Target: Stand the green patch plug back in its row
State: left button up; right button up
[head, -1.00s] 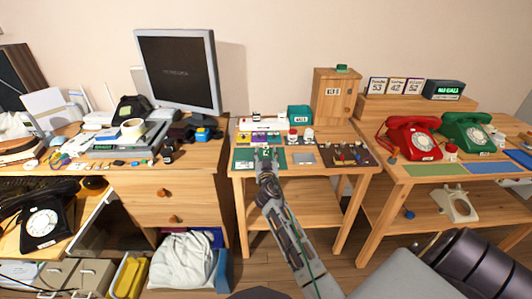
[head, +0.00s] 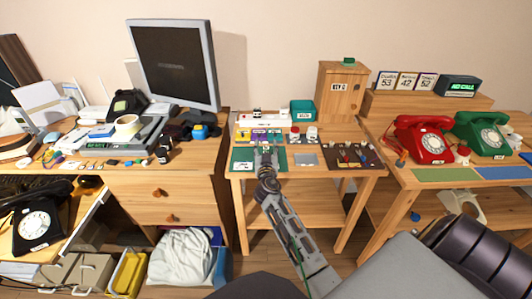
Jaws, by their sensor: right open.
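My right gripper (head: 264,152) is over the green mat (head: 242,166) at the front left of the middle table. It is small in the head view; its fingers point away toward the back of the table, and I make out nothing held in it. A dark brown board (head: 374,164) with several small coloured plugs lies at the table's front right. I cannot tell the green patch plug apart at this size; the gripper may hide part of the mat. My left gripper is not in view.
A grey pad (head: 306,160) lies between mat and board. Behind are coloured cards, red-and-white pots (head: 312,133), a teal box (head: 302,110) and a wooden cabinet (head: 341,97). A monitor (head: 174,64) stands left; red (head: 424,140) and green (head: 481,134) phones stand right.

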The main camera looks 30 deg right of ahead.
aim_at(266, 148)
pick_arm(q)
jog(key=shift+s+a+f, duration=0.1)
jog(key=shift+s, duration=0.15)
pick_arm(e)
grip_shut()
jog(key=shift+r, duration=0.1)
dwell(0.3)
jog(key=shift+r, duration=0.15)
notch_tip(266, 148, up, 7)
jog(key=shift+f+p, duration=0.1)
jog(key=shift+p, duration=1)
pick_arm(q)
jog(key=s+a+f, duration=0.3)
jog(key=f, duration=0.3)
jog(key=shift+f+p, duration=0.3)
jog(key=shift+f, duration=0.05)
pick_arm(e)
jog(key=shift+r, duration=1.35)
